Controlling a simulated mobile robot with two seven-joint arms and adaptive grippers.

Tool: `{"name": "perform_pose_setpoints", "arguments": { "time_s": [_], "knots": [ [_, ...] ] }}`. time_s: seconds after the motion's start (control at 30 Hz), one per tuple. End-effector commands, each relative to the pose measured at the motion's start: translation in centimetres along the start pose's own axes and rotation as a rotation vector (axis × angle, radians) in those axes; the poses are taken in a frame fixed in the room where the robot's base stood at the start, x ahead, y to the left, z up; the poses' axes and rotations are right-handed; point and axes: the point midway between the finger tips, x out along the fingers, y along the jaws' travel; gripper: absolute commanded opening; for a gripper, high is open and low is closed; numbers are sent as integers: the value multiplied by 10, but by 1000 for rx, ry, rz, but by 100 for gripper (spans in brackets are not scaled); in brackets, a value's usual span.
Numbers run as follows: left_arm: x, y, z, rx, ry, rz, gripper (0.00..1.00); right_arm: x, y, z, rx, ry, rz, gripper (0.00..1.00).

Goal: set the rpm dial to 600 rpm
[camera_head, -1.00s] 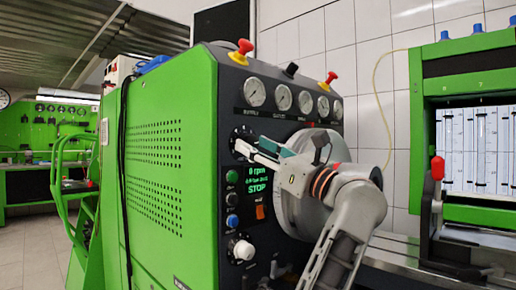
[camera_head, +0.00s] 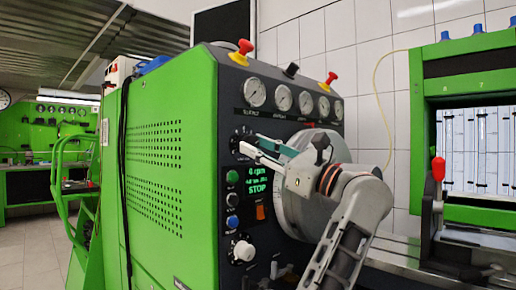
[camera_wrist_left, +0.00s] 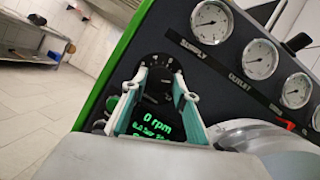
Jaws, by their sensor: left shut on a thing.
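The rpm dial (camera_head: 242,134) is a round black dial with pale scale marks on the dark front panel, below the left gauge. It also shows in the left wrist view (camera_wrist_left: 152,66). My left gripper (camera_head: 249,142) has its white and teal fingers at the dial; in the left wrist view the fingertips (camera_wrist_left: 158,76) sit on either side of its middle, shut on it. The fingers partly hide the dial, and I cannot read its setting. The display (camera_head: 258,181) below reads 0 rpm and STOP in green. My right gripper is not in view.
Several gauges (camera_head: 284,98) line the panel above the dial. A green button (camera_head: 232,177), a blue button (camera_head: 232,222), an orange switch (camera_head: 260,212) and a white knob (camera_head: 244,250) sit below. A large silver disc (camera_head: 290,205) stands close behind the gripper.

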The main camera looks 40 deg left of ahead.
Motion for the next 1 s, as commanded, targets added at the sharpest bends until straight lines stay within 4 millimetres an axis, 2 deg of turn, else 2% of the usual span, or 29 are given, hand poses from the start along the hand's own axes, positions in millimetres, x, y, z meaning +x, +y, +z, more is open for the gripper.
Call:
{"name": "perform_pose_setpoints", "arguments": {
  "time_s": [0.57, 1.0],
  "knots": [
    [-1, -5, 0, -504, 11, 210, 7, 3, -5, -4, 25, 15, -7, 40],
    [0, -6, 2, -859, 18, 359, 7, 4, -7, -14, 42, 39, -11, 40]
  ]
}}
